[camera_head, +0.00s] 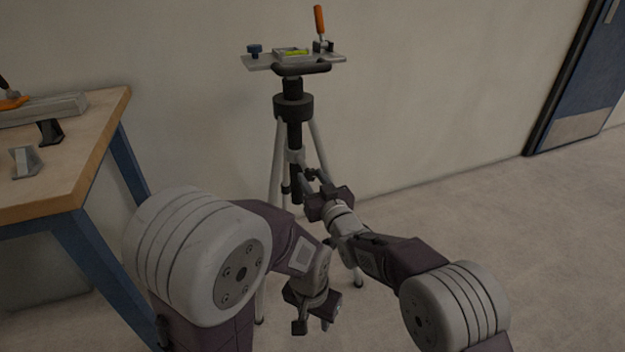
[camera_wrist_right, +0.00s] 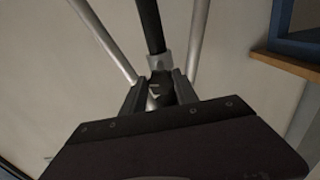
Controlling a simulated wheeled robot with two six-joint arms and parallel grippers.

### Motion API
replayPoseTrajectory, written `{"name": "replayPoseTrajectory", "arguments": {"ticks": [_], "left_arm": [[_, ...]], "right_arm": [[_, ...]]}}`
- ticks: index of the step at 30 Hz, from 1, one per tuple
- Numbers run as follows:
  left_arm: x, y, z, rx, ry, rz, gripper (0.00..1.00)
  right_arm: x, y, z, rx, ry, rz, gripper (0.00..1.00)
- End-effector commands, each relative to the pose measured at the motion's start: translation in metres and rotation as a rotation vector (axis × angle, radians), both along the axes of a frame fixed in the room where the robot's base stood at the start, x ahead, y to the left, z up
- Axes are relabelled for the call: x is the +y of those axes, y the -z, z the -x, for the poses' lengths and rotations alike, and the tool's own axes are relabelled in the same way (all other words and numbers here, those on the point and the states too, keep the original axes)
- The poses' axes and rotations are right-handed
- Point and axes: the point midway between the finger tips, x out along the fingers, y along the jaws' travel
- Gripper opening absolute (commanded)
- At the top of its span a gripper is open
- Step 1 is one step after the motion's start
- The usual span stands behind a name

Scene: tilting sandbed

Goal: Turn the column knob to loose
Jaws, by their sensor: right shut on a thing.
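A tripod stands by the wall with a black centre column (camera_head: 294,136) between its grey legs. A light collar (camera_head: 296,156) sits around the column below the dark hub. My right gripper (camera_head: 312,180) reaches up to this collar. In the right wrist view the collar (camera_wrist_right: 159,62) is just beyond the fingers, and the dark column knob (camera_wrist_right: 158,86) is between them. My right gripper (camera_wrist_right: 158,92) is shut on the knob; the fingers hide most of it. My left gripper (camera_head: 314,322) hangs low in front of the tripod, empty, with its fingers apart.
The tripod top carries a flat plate (camera_head: 260,63) with a yellow-green level (camera_head: 296,53), a blue knob (camera_head: 255,49) and an orange-handled lever (camera_head: 319,20). A wooden bench (camera_head: 90,150) stands at left. A blue door (camera_head: 580,80) is at right. The floor right of the tripod is clear.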

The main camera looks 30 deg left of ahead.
Motion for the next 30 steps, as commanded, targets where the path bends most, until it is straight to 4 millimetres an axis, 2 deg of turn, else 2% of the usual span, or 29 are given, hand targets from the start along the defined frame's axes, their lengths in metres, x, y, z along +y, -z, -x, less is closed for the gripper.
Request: {"name": "replayPoseTrajectory", "arguments": {"ticks": [11,30], "left_arm": [[0.0,-0.0023,0.0,0.0,0.0,0.0,0.36],[0.0,-0.0081,0.0,0.0,0.0,0.0,0.36]], "right_arm": [[-0.0001,0.0,0.0,-0.088,0.0,0.076,0.0],[-0.0009,0.0003,-0.0008,-0.533,-0.001,0.458,0.0]]}}
